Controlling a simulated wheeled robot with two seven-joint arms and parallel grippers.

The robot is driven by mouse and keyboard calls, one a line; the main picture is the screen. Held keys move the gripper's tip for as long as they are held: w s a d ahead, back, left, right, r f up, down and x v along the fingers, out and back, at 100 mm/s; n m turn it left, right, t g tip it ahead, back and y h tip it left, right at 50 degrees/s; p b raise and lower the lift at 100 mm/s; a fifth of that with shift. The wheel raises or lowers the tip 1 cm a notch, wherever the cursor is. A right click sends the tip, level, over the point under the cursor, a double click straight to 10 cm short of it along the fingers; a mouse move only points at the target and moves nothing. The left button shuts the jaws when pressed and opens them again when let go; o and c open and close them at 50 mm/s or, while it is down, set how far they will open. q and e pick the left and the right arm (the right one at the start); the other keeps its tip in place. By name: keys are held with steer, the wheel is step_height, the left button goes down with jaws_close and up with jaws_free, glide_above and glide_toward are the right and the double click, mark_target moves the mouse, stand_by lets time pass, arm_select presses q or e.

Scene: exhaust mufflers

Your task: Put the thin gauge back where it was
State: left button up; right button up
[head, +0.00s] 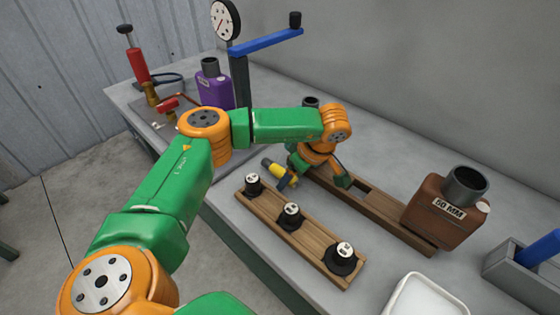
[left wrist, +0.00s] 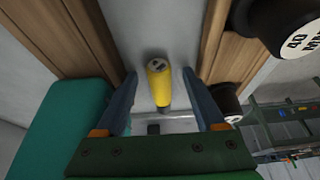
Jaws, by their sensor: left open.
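A slim yellow cylinder (head: 267,162) with a grey end face, likely the thin gauge, is between the two wooden racks. In the left wrist view the yellow cylinder (left wrist: 159,85) sits between the open blue-grey fingers of my left gripper (left wrist: 160,73), with a gap on both sides. I cannot tell whether it touches the table. In the head view a finger partly hides it. The front wooden rack (head: 268,213) holds three black round pieces with white labelled tops (head: 291,214). My right gripper is not in view.
The rear wooden rack (head: 400,222) carries a brown container marked 50 MM (head: 440,215). A green block (left wrist: 60,125) stands close to my left gripper. A white tray (head: 395,305) is at the front. A purple container (head: 215,88) and a dial stand (head: 240,80) are at the back left.

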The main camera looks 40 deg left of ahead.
arm_select(q)
steer(key=shift+f, duration=0.1)
jaws_close()
